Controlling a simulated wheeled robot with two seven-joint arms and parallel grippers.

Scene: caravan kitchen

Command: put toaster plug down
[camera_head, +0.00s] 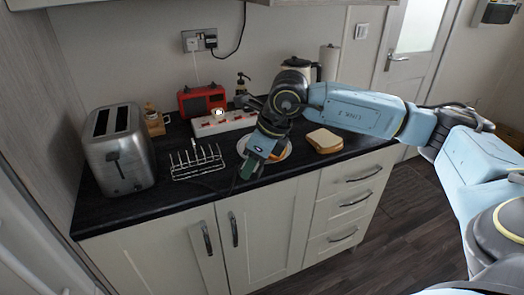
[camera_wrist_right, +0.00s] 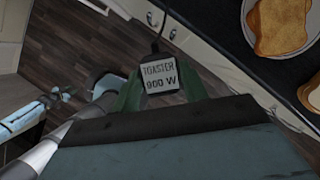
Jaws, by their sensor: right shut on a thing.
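My right gripper (camera_head: 248,172) hangs at the front edge of the dark counter (camera_head: 150,200), in front of the plate. In the right wrist view its green fingers (camera_wrist_right: 160,87) are shut on the toaster plug (camera_wrist_right: 159,74), a small block with a label reading "TOASTER 900 W". A dark cord rises from the plug's far end. The plug is held in the air, with floor and cabinet fronts behind it in that view. The metal toaster (camera_head: 121,150) stands upright at the counter's left end. My left gripper is not in view.
A wire toast rack (camera_head: 197,162) stands between toaster and gripper. A white power strip (camera_head: 224,124) lies behind, near a red radio (camera_head: 202,101). A plate (camera_head: 287,154) and bread (camera_head: 324,141) sit to the right. A wall socket (camera_head: 200,40) holds plugs. Some front counter is clear.

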